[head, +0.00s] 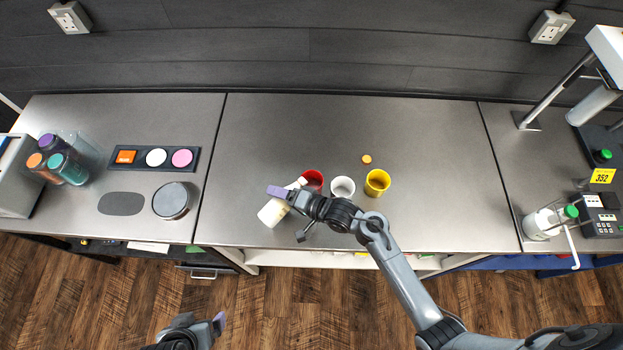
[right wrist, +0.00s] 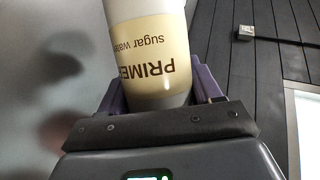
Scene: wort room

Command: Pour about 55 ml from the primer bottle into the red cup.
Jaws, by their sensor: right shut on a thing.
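The primer bottle (head: 271,213) is pale, with a cream label that reads "PRIME" and "sugar wate" in the right wrist view (right wrist: 150,55). My right gripper (head: 282,193) is shut on it; the purple fingers flank the bottle in the right wrist view. The bottle is tilted, its white neck pointing up and right in the picture, close to the red cup (head: 314,177). My gripper partly hides the cup's lower side. I cannot make out any stream or the level in the cup. My left gripper (head: 214,325) is low at the front, away from the bench, its opening unclear.
A white cup (head: 342,188) and a yellow cup (head: 378,182) stand right of the red cup. An orange cap (head: 367,159) lies behind them. At left are capped bottles (head: 67,168), a button panel (head: 156,160) and a round dark-topped object (head: 171,200). The bench's back middle is clear.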

